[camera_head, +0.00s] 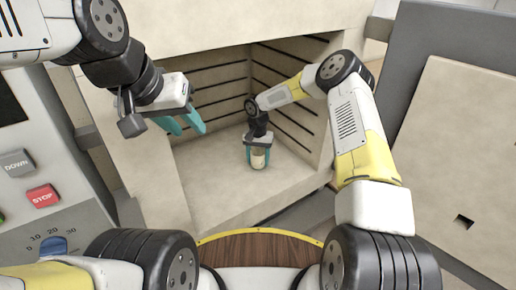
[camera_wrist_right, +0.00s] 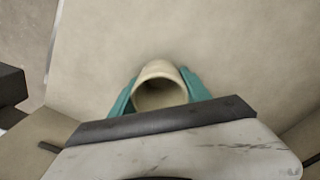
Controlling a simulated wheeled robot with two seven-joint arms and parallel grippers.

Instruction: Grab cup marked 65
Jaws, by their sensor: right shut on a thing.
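A small cream cup (camera_head: 258,160) is inside the kiln-like chamber, low over or on its floor; I cannot tell whether it touches. My right gripper (camera_head: 258,157) is around it, its teal fingers shut on its two sides. In the right wrist view the cup (camera_wrist_right: 160,88) shows its round open rim and empty-looking inside, between the teal fingers (camera_wrist_right: 160,92). No number can be read on the cup. My left gripper (camera_head: 184,127) hangs at the upper left, in front of the chamber, with its teal fingers apart and nothing between them.
The chamber has a pale floor (camera_head: 215,187) and ridged walls (camera_head: 215,92) close around my right arm. A control panel (camera_head: 42,180) with DOWN and STOP buttons is at the left. An open grey door (camera_head: 440,130) stands at the right. A round wooden top (camera_head: 260,250) is at the front.

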